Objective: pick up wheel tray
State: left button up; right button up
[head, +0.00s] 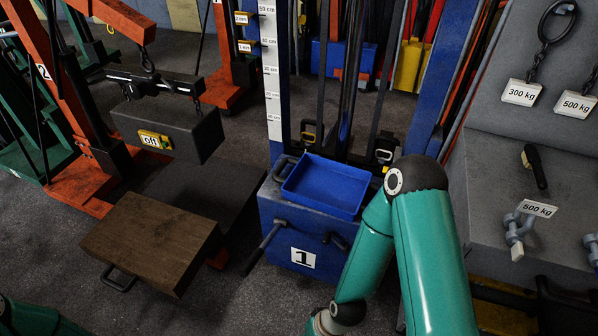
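The wheel tray is most likely the shallow, empty blue tray (325,187), which sits on top of a blue block (283,239) marked "1". The tray lies tilted to the picture, with its open side up. My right arm, green with black joints, stands just right of and in front of the tray and hides part of the block. My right gripper is out of the picture below. Only a bit of my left arm shows at the bottom left corner, and its gripper is not in view.
A wooden block (152,241) is left of the tray. Behind it a dark weight (170,130) labelled "off" hangs from an orange crane (60,80). A blue post with a height scale (270,70) rises behind the tray. A grey bench (525,190) with shackles is at right.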

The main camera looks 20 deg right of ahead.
aim_at(333, 188)
jog(key=i, duration=1.15)
jog(key=z, duration=0.35)
